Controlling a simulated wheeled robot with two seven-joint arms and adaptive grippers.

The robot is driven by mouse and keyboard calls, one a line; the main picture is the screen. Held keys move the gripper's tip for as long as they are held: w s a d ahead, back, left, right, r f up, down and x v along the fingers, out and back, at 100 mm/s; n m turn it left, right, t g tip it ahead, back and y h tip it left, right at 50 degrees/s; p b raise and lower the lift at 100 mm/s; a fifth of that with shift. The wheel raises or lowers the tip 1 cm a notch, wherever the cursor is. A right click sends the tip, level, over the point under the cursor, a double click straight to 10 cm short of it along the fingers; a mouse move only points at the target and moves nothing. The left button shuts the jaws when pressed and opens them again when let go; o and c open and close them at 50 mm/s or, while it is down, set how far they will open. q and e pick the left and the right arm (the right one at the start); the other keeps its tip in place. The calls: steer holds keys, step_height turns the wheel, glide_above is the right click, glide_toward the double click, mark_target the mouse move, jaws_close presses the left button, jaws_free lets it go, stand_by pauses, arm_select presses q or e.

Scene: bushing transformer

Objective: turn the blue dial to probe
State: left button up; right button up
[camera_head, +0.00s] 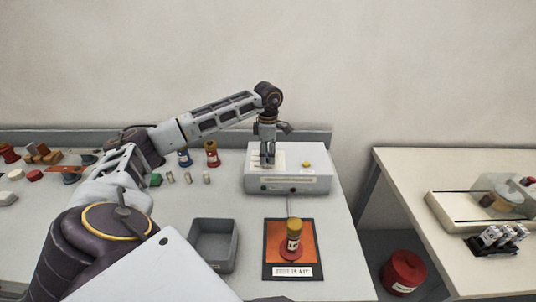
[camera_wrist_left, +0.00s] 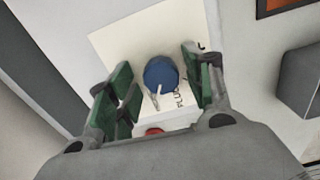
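The blue dial (camera_wrist_left: 161,75) shows in the left wrist view, on a white label plate (camera_wrist_left: 125,45) on top of the white box. It has a pale pointer line, and some of the black lettering beside it is partly covered. My left gripper (camera_wrist_left: 158,90) is open, with its green-padded fingers on either side of the dial and gaps to both. In the head view my left gripper (camera_head: 267,163) points straight down over the left part of the white box (camera_head: 290,183) and hides the dial. My right gripper is in neither view.
The box carries a yellow button (camera_head: 306,164) on top. In front are a grey bin (camera_head: 232,255) and an orange test plate (camera_head: 312,243) bearing a red-and-yellow bushing (camera_head: 292,240). Several small parts lie to the left. A second table (camera_head: 400,172) stands at right, beyond a gap.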

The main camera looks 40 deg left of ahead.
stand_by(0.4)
arm_select(q)
step_height(320, 180, up, 12)
stand_by(0.7)
steer(key=shift+f, duration=0.15)
stand_by(0.6)
